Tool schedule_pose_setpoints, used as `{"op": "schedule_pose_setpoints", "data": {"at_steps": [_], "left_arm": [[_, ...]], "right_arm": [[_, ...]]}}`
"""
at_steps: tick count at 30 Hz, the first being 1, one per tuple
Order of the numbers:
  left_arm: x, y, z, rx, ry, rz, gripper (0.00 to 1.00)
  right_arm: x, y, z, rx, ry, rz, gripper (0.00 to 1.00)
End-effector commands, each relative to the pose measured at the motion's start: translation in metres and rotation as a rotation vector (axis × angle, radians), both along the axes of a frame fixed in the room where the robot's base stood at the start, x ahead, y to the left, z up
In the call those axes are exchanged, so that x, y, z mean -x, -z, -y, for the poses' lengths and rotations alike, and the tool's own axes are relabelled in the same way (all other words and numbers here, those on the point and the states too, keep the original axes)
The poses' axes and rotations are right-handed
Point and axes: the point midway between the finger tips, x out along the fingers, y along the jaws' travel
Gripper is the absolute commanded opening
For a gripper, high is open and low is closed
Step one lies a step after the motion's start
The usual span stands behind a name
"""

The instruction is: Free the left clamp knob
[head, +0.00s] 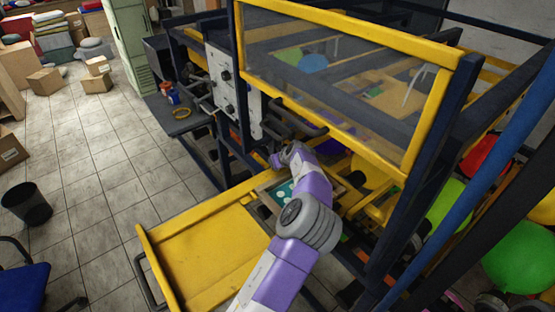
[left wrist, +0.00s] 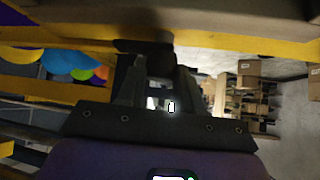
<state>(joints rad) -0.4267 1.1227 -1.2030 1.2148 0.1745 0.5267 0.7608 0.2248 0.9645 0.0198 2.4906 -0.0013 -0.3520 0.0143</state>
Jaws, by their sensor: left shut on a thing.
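My left arm reaches up from the bottom of the head view into the machine's front opening. My left gripper (head: 279,159) is small and partly hidden there, beside the printing frame. In the left wrist view my left gripper (left wrist: 150,68) has its fingers closed at the tips on a dark knob (left wrist: 145,46), which sits against a yellow bar. Most of the knob is hidden by the fingers and shadow, so I cannot tell how far it is turned. A green and white printing plate (head: 284,190) lies in a frame just below the gripper. My right gripper is not in view.
A yellow guard frame with a clear panel (head: 335,75) hangs above the arm. A yellow tray (head: 205,255) juts out at the front left. A control panel (head: 232,90) stands behind. Balloons (head: 517,255) crowd the right. The tiled floor (head: 95,195) at left is mostly clear.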

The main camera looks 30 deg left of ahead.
Motion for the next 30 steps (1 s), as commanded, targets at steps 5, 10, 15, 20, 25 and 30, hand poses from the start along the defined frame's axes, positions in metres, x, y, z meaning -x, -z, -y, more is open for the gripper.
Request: {"op": "schedule_pose_setpoints", "data": {"at_steps": [5,10,15,20,25,30], "left_arm": [[-0.0003,0.0004,0.0005,0.002,-0.030,0.000,0.05],[-0.0001,0.0008,0.0004,0.004,-0.037,0.001,0.05],[0.0002,0.0013,0.0003,0.005,-0.037,0.000,0.05],[0.0003,0.0015,0.0002,0.004,-0.037,-0.001,0.48],[0.0002,0.0012,0.0001,0.004,-0.035,-0.001,0.61],[0.0002,0.0008,0.0002,0.003,-0.035,-0.001,0.61]], "right_arm": [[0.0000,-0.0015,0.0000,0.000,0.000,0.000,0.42],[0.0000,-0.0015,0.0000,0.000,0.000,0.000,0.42],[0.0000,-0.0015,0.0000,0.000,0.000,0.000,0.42],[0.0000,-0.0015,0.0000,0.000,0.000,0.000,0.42],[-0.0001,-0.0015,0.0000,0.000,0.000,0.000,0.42],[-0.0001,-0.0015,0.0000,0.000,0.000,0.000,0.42]]}}
